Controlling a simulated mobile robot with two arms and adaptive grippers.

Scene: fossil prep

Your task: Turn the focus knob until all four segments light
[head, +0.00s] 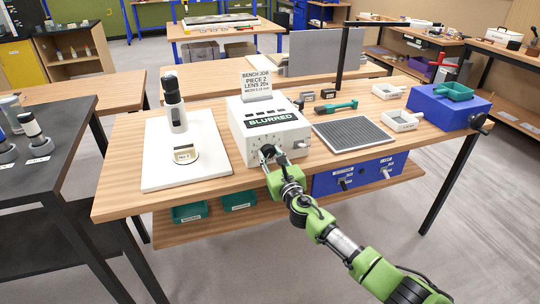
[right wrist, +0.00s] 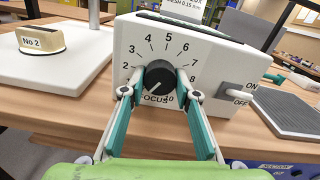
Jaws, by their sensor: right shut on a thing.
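The white focus box (head: 288,142) stands mid-table with a "BLURRED" display (head: 270,120). The small segment bars above the display look dark. In the right wrist view the black focus knob (right wrist: 161,76) is on the box's front, ringed by numbers. Its white pointer mark points to the lower left. My right gripper (right wrist: 160,90) is shut on the knob, one green-padded finger on each side; in the head view the gripper (head: 270,154) hides the knob. My left gripper is out of view.
An ON/OFF switch (right wrist: 230,90) is right of the knob. A microscope stand with a white base (head: 160,160) and a "No 2" block (head: 185,154) is on the left. A mesh panel (head: 353,134), white trays and a blue box (head: 440,107) are to the right.

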